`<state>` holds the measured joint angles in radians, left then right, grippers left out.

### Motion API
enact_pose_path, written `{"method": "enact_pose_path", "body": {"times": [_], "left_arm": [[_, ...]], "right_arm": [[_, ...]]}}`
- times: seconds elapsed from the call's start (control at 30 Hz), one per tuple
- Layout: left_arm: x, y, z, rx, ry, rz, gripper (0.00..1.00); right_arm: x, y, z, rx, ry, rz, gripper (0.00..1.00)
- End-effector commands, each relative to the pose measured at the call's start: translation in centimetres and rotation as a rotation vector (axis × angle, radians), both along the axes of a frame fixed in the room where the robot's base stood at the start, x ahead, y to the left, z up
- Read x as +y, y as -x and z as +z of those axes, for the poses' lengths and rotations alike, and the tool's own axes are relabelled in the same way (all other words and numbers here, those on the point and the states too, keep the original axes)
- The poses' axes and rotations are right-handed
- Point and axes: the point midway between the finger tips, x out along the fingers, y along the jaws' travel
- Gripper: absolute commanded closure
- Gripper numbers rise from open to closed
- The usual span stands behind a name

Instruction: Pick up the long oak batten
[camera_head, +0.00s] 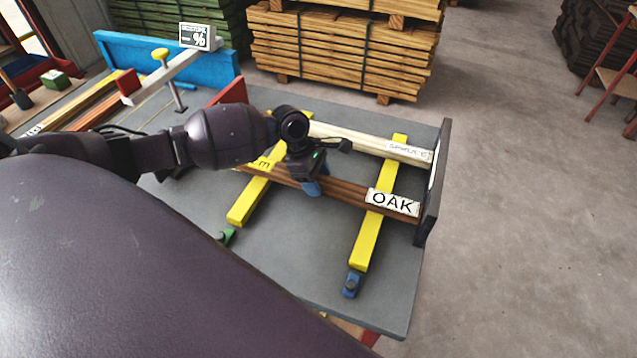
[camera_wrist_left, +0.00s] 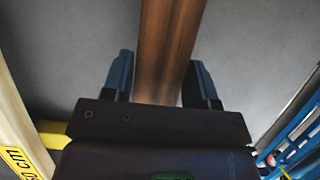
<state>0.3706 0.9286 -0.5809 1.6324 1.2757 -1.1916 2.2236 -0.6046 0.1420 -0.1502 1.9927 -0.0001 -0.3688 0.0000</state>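The long oak batten (camera_head: 345,192) is brown, with a white OAK label at its right end. It lies across two yellow bars on the grey table, its right end by a dark upright plate. My left gripper (camera_head: 308,187) is over the batten, left of the label, pointing down. In the left wrist view the brown batten (camera_wrist_left: 162,50) runs between the two blue fingers of the gripper (camera_wrist_left: 160,80), slightly slanted to them. The fingers look apart, with a narrow gap on the left side; contact is not clear. My right gripper is not in view.
A pale spruce batten (camera_head: 370,145) lies behind, parallel to the oak. The yellow bars (camera_head: 366,235) have blue and green end pieces. The dark end plate (camera_head: 433,185) stands at the table's right edge. A blue rail (camera_head: 205,65) and stacked timber (camera_head: 340,55) are behind.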

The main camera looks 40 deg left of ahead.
Motion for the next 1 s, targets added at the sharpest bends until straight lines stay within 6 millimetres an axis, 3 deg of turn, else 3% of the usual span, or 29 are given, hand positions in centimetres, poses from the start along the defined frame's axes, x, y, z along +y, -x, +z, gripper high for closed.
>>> {"method": "enact_pose_path", "body": {"times": [0.03,0.3,0.67,0.87,1.0], "left_arm": [[0.0,0.0,0.0,0.000,0.000,0.000,0.54],[0.0,-0.1,0.1,-0.002,0.000,0.000,0.92],[0.0,-0.1,1.2,-0.004,0.000,0.001,0.92],[0.0,-0.2,4.7,-0.008,0.000,-0.001,0.92],[0.0,-0.2,8.3,-0.008,-0.001,-0.002,0.92]], "right_arm": [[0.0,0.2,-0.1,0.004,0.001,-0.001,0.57],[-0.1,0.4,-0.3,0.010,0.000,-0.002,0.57],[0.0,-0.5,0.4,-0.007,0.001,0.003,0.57],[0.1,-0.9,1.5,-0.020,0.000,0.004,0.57],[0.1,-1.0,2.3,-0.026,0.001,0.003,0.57]]}}
